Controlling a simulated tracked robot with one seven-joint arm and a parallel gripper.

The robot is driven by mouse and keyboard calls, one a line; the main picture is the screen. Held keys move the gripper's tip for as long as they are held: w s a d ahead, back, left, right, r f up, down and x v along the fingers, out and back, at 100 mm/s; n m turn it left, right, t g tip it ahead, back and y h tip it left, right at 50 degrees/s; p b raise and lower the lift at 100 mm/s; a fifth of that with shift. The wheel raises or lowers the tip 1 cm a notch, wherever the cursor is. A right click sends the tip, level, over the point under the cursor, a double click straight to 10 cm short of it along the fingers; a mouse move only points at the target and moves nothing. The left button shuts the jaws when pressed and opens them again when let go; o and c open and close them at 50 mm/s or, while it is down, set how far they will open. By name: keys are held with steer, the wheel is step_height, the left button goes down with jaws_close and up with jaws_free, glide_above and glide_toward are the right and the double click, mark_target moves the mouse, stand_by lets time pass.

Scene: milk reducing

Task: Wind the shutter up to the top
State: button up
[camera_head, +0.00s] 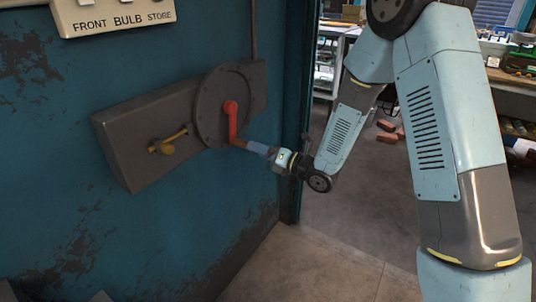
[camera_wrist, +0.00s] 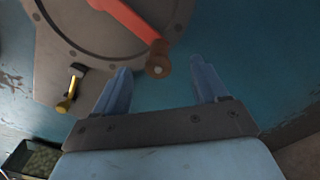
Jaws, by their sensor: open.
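A red crank (camera_head: 231,118) is mounted on a round dark plate (camera_head: 210,105) on the blue wall. In the wrist view the crank's red arm (camera_wrist: 130,17) runs down to a brown handle (camera_wrist: 158,60). My gripper (camera_head: 257,148) is beside the crank's lower end; the wrist view shows its two blue fingers apart (camera_wrist: 161,80). The brown handle is just ahead of the gap between the fingertips; I cannot tell whether it touches either. A yellow lever (camera_head: 168,142) sits on the box left of the crank and also shows in the wrist view (camera_wrist: 68,95). No shutter is clearly identifiable.
The grey box (camera_head: 125,155) juts from the wall around the mechanism. A sign (camera_head: 115,18) reading "FRONT BULB STORE" is above. A dark crate (camera_wrist: 35,158) is at the wrist view's lower left. Reddish blocks (camera_head: 388,128) lie on the floor beyond the wall's edge, near a cluttered bench (camera_head: 510,82).

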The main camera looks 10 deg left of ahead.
steer(key=shift+x, duration=2.9)
steer(key=shift+c, duration=0.2)
jaws_close()
